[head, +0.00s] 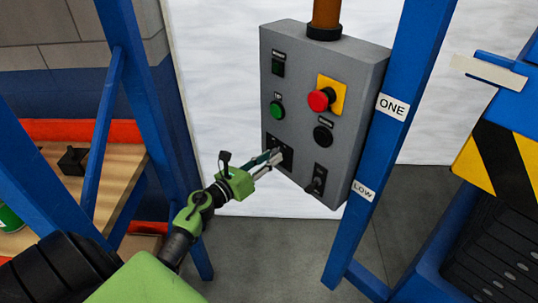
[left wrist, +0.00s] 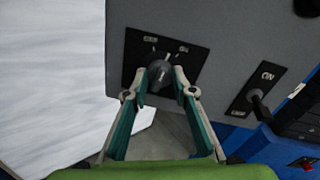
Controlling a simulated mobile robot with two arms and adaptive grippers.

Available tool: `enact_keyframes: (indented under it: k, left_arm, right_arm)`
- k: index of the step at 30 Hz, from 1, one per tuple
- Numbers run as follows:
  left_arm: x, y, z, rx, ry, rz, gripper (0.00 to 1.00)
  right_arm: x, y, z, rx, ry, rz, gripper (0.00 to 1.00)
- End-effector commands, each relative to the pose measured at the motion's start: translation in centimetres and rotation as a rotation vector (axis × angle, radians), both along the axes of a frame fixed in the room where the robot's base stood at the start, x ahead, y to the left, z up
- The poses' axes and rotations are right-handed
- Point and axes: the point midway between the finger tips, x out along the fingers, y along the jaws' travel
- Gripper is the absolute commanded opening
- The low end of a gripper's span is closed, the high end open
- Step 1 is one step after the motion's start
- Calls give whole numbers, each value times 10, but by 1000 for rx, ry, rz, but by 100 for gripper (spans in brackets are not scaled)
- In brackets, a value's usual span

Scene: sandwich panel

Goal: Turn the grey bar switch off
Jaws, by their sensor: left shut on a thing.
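The grey control box (head: 350,75) hangs on an orange-brown pipe. On its lower left is a square black plate (head: 287,155) that bears the grey bar switch (left wrist: 160,72), a round grey knob with a raised bar. In the left wrist view, two small labels above the knob are too blurred to read. My left gripper (head: 276,158) reaches in from the lower left in the head view. Its two fingertips are on either side of the switch and shut on it, hiding part of it. My right gripper is not in view.
The box also has a red push button on yellow (head: 320,99), a green button (head: 277,111), a black round button (head: 322,134) and a black toggle (head: 317,181), seen beside "ON" in the left wrist view. A blue post (head: 385,135) stands close to the right.

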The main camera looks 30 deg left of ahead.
Motion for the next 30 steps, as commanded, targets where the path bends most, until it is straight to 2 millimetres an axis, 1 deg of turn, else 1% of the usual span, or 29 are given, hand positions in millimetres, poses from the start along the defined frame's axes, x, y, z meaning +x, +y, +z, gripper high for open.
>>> enact_keyframes:
  k: [1, 3, 15, 24, 30]
  left_arm:
    - [0, 0, 4, -41, 12, 0, 3]
    - [0, 0, 4, -107, 27, 0, 3]
    - [0, 2, 3, -450, 110, 2, 3]
    - [0, 2, 2, -615, 148, 2, 3]
    - [1, 2, 2, -667, 159, 1, 3]
  right_arm:
    - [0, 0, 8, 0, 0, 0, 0]
    - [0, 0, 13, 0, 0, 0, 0]
    - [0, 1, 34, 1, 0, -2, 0]
    - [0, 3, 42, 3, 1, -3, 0]
    - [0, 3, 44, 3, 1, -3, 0]
